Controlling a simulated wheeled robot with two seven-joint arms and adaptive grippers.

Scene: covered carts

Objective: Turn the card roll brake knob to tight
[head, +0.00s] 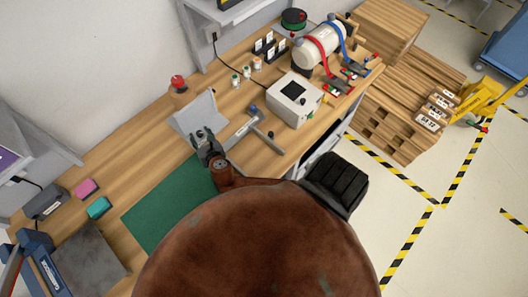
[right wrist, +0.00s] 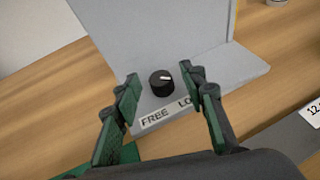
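A black round knob (right wrist: 161,83) with a white pointer mark stands on the foot of a grey bracket in the right wrist view. Its mark points toward the right. The label in front reads "FREE" and "LO", the rest hidden by a finger. The grey bracket (head: 195,113) stands on the bench in the head view, where I cannot make out the knob. My right gripper (right wrist: 163,79) is open, its green-and-black fingers on either side of the knob, with no clear contact. It also shows at the bracket in the head view (head: 205,143). My left gripper is not in view.
A grey T-shaped tool (head: 250,127) lies right of the bracket, and a white box (head: 293,98) stands beyond it. A red button (head: 179,84) is behind the bracket. A green mat (head: 165,210) lies in front.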

